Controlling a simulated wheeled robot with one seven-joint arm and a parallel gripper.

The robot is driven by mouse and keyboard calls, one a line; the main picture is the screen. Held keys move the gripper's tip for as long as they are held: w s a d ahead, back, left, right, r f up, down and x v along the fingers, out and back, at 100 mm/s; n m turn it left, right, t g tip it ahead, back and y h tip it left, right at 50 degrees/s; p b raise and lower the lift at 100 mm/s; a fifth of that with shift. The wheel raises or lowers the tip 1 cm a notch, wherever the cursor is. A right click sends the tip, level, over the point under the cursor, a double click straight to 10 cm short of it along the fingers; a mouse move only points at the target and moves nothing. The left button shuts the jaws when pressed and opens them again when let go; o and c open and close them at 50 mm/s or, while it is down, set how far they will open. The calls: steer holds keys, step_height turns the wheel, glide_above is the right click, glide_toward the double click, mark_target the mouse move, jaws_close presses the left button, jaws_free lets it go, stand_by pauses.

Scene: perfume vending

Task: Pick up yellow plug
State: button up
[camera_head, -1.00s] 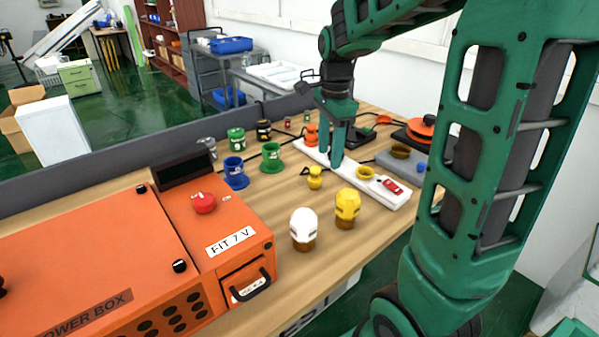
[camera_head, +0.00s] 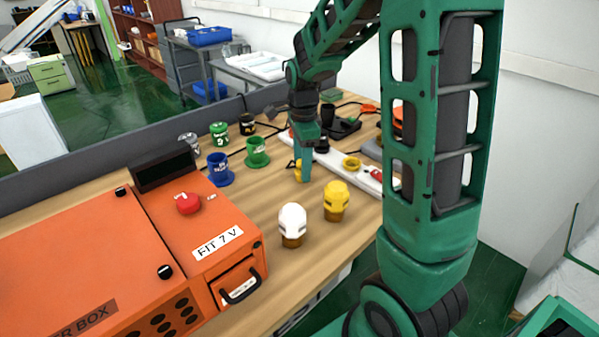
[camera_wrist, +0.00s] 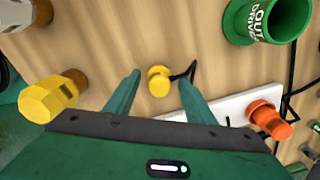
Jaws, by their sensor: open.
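The yellow plug (camera_wrist: 159,81) stands on the wooden table, with a black cord at its side. In the wrist view it shows between the two green fingers of my gripper (camera_wrist: 157,85), apart from both. In the head view the plug (camera_head: 297,168) is mostly hidden behind my gripper (camera_head: 303,175), which points down over it. My gripper is open and empty.
A white power strip (camera_wrist: 225,108) with an orange plug (camera_wrist: 268,118) lies close to one finger. A yellow-topped bulb (camera_head: 336,199) and a white-topped bulb (camera_head: 292,223) stand nearer. A green cup (camera_head: 257,154) and blue cup (camera_head: 219,170) stand left. The orange power box (camera_head: 90,260) fills the left front.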

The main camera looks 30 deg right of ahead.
steer(key=shift+f, duration=0.95)
steer(key=c, duration=1)
steer(key=shift+r, duration=0.1)
steer(key=shift+r, duration=0.5)
step_height(320, 180, up, 3)
steer(key=shift+f, duration=0.15)
steer(key=s+a+r, duration=0.1)
steer(key=a+r, duration=0.1)
steer(key=a, duration=0.1)
steer(key=s+a+r, duration=0.2)
steer(key=a, duration=0.2)
steer(key=s+a+r, duration=0.1)
steer(key=a+r, duration=0.2)
steer(key=a, duration=0.1)
steer(key=shift+s+r, duration=0.1)
steer(key=shift+s, duration=0.15)
